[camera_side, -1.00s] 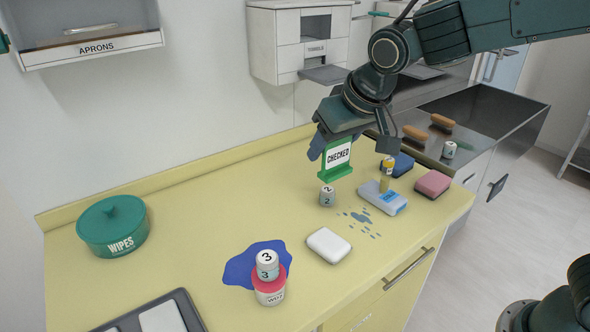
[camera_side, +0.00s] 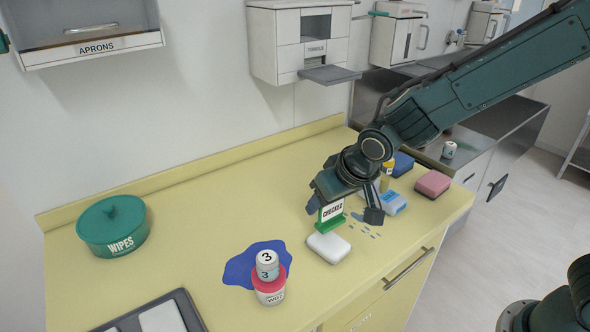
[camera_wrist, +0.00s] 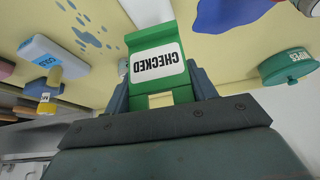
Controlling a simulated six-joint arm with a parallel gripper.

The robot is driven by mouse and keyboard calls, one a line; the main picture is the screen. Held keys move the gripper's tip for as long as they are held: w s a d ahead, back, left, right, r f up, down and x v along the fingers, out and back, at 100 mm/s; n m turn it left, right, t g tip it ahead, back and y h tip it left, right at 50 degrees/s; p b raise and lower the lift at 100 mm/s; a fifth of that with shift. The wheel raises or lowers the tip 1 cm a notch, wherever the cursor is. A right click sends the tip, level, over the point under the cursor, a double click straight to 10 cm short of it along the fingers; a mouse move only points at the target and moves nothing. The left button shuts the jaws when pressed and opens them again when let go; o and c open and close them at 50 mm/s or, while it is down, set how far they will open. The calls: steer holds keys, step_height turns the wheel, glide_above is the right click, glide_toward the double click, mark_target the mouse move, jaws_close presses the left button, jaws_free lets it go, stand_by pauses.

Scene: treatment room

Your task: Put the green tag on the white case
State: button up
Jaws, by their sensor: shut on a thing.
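The green tag (camera_side: 331,224) has a white face lettered CHECKED and stands upright. My gripper (camera_side: 343,205) is shut on the tag, which also shows between the fingers in the wrist view (camera_wrist: 158,58). The white case (camera_side: 328,247) lies on the yellow counter, directly below the tag in the side view. The tag's base is at the case's far edge in that view; I cannot tell whether they touch. In the wrist view a part of the white case (camera_wrist: 147,12) shows at the top, past the tag.
Right of my gripper are a pale blue pack (camera_side: 393,203), a yellow-topped bottle (camera_side: 386,176) and a pink block (camera_side: 432,184). A green wipes tub (camera_side: 112,228) stands far left.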

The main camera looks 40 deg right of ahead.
mark_target(333, 209)
steer(key=shift+f, duration=2.05)
steer(key=shift+f, duration=0.1)
steer(key=o, duration=1)
steer(key=shift+s+r, duration=0.3)
steer(key=shift+r, duration=0.35)
steer(key=shift+v, duration=5.4)
steer(key=shift+s, duration=0.1)
